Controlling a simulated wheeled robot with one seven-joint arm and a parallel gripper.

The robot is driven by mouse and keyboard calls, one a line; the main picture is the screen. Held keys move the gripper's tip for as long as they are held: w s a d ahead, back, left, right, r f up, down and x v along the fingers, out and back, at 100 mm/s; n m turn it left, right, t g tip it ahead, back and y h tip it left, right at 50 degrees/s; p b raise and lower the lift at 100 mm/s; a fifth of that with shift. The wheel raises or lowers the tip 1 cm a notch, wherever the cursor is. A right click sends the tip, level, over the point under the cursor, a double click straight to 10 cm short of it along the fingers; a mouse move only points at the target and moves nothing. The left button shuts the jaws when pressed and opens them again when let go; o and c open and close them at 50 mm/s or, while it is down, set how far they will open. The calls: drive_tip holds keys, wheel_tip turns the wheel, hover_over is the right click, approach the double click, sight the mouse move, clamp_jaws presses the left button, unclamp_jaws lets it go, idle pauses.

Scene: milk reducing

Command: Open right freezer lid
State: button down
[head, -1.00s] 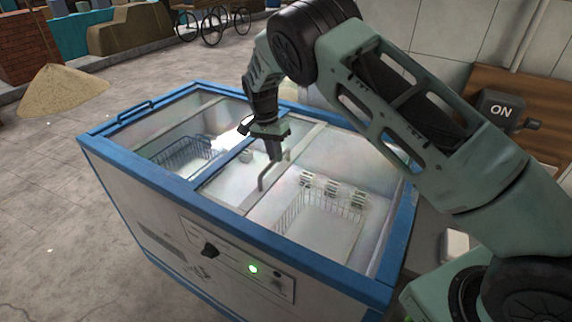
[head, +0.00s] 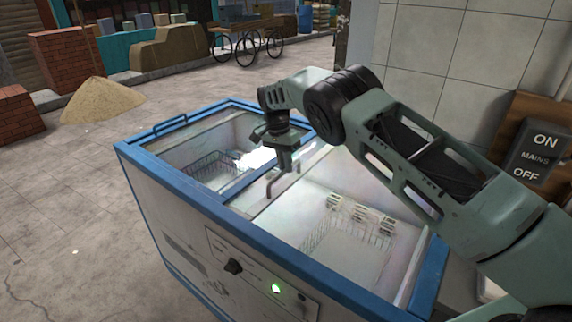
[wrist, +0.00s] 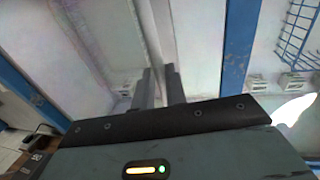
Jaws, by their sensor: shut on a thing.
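The chest freezer (head: 195,228) has a blue rim and a pale, scuffed body. Its right lid (head: 300,207) is a clear pane with a pale frame bar, over the right half. A grey bar handle (head: 273,184) stands up from this lid. My gripper (head: 284,168) points down at the handle and is shut on it. In the wrist view, the two dark fingers (wrist: 160,85) are close together beside a pale frame bar (wrist: 164,30). They hide the grip point itself. A blue divider (wrist: 240,55) runs to the right of them.
Wire baskets show inside the left half (head: 207,168) and right half (head: 345,240). A tiled wall and a mains switch (head: 536,154) stand at the right. A sand heap (head: 100,101) lies behind left. The paved floor (head: 80,190) left of the freezer is clear.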

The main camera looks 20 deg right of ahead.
drive_tip(key=c, duration=1.4)
unclamp_jaws()
drive_tip(key=shift+c, duration=0.2)
drive_tip(key=shift+w+r+b, duration=0.15)
drive_tip(key=shift+r+b, duration=0.15)
drive_tip(key=shift+r, duration=0.25)
wheel_tip(320, 180, up, 11)
drive_tip(key=w+a+p, duration=0.1)
drive_tip(key=p, duration=0.1)
drive_tip(key=shift+w+a, duration=0.2)
drive_tip(key=shift+w, duration=0.05)
drive_tip(key=shift+f, duration=0.1)
